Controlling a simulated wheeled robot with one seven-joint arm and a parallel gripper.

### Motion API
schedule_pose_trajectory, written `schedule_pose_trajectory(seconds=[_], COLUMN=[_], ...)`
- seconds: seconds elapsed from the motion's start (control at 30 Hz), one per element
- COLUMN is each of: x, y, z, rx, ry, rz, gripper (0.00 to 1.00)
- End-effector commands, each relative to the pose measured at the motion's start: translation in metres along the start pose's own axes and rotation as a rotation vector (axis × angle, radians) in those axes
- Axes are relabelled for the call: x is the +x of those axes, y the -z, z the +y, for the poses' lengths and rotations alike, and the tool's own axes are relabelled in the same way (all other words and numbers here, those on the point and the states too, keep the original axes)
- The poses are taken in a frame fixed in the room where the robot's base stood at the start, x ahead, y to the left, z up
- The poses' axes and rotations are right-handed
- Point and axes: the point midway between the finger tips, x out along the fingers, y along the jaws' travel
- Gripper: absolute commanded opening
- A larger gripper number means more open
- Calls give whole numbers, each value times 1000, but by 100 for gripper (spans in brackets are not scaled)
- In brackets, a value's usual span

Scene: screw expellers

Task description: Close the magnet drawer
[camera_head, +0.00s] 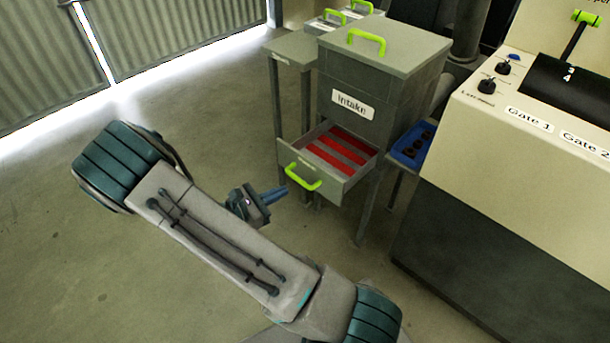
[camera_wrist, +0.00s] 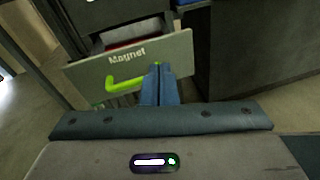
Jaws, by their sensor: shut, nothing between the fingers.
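The magnet drawer (camera_head: 316,181) is pulled out of the grey intake cabinet (camera_head: 372,85), with red bars (camera_head: 338,148) lying inside it. Its front has a bright green handle (camera_head: 303,178). In the wrist view the drawer front (camera_wrist: 172,62) carries the word "Magnet", and its green handle (camera_wrist: 125,83) is just left of my fingers. My gripper (camera_head: 284,190) is shut and empty, close to the drawer front. In the wrist view my blue fingertips (camera_wrist: 160,70) overlap the right end of the handle; I cannot tell whether they touch it.
A small grey table (camera_head: 292,47) stands left of the cabinet. A blue tray (camera_head: 411,146) with dark round pieces is at its right. A large beige and black machine (camera_head: 500,150) blocks the right side. Open floor lies to the left.

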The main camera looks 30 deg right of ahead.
Motion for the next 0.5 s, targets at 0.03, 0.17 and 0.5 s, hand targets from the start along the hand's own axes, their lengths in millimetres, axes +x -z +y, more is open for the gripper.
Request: schedule_pose_trajectory(seconds=[0.03, 0.17, 0.5], x=[-1, -4, 20], y=[14, 30, 34], z=[5, 15, 24], rx=[-39, -102, -132], ry=[-48, -133, -172], rz=[-35, -93, -122], gripper=[0, 0, 0])
